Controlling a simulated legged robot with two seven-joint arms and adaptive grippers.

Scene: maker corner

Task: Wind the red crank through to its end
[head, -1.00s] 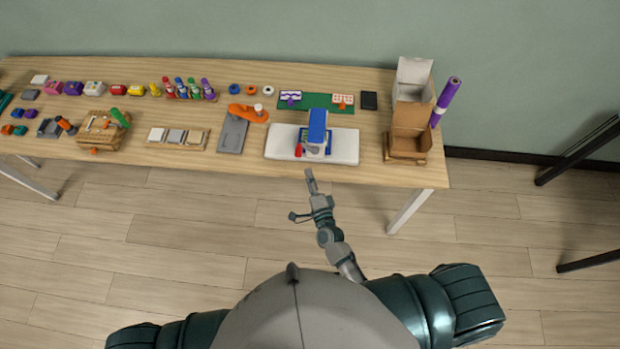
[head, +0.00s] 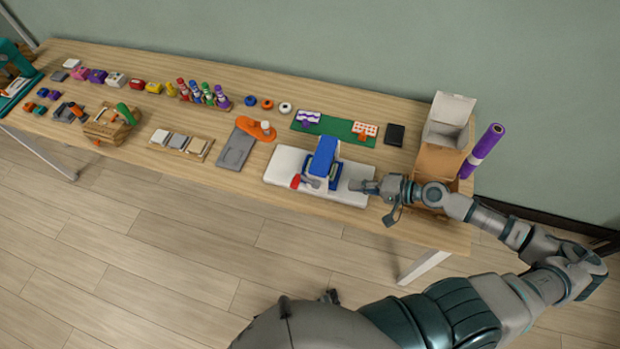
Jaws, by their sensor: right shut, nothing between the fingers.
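The red crank (head: 296,181) is a small red handle low on the left side of a blue and grey device (head: 323,157). The device stands on a white board (head: 285,163) near the table's front edge. My right gripper (head: 356,185) is shut and empty. It is over the right part of the white board, pointing left. It is to the right of the device, on the side away from the red crank, and apart from the crank. The crank's joint with the device is too small to make out. My left gripper is not in view.
An open cardboard box (head: 450,108) and a purple roll (head: 484,150) stand at the table's right end, behind my right arm. A grey plate (head: 236,150) with an orange lever (head: 252,128) lies left of the board. A green mat (head: 335,126) lies behind it.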

